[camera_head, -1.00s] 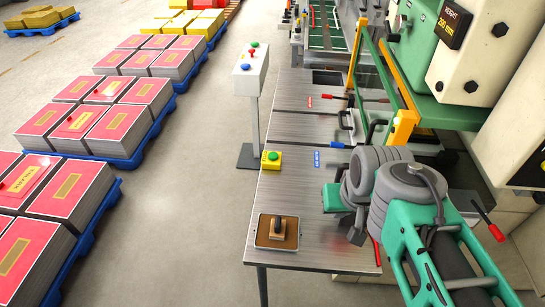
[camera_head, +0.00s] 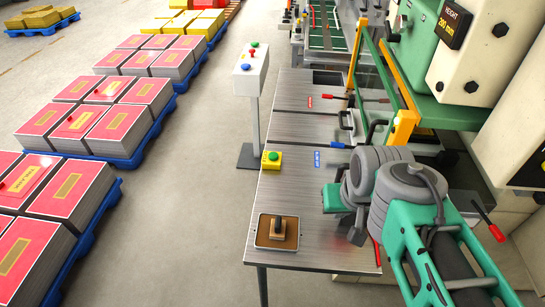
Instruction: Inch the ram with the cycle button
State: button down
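A yellow box with a green push button (camera_head: 273,156) sits on the metal table's left edge. A white pedestal (camera_head: 252,75) stands on the floor beyond it, with green, red and blue buttons on top. I cannot tell by label which is the cycle button. The green and cream press (camera_head: 475,70) stands at the right, with a height display (camera_head: 453,22) reading 200 mm. Its ram is not clearly visible. My gripper (camera_head: 340,200) is over the table's right side, right of and nearer than the yellow box, apart from it. My wrist hides much of it, and its fingertips are unclear.
A tray with a wooden-handled stamp or block (camera_head: 277,232) lies at the table's near left corner. Red-handled levers (camera_head: 341,97) lie along the table (camera_head: 300,190). Stacked red-topped sheets (camera_head: 111,127) on blue pallets line the left. The floor between is clear.

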aim_at(274, 156)
jog(key=k, duration=0.65)
jog(key=u, duration=0.3)
jog(key=i, duration=0.55)
jog(key=u, duration=0.55)
jog(key=i, duration=0.55)
jog(key=u, duration=0.15)
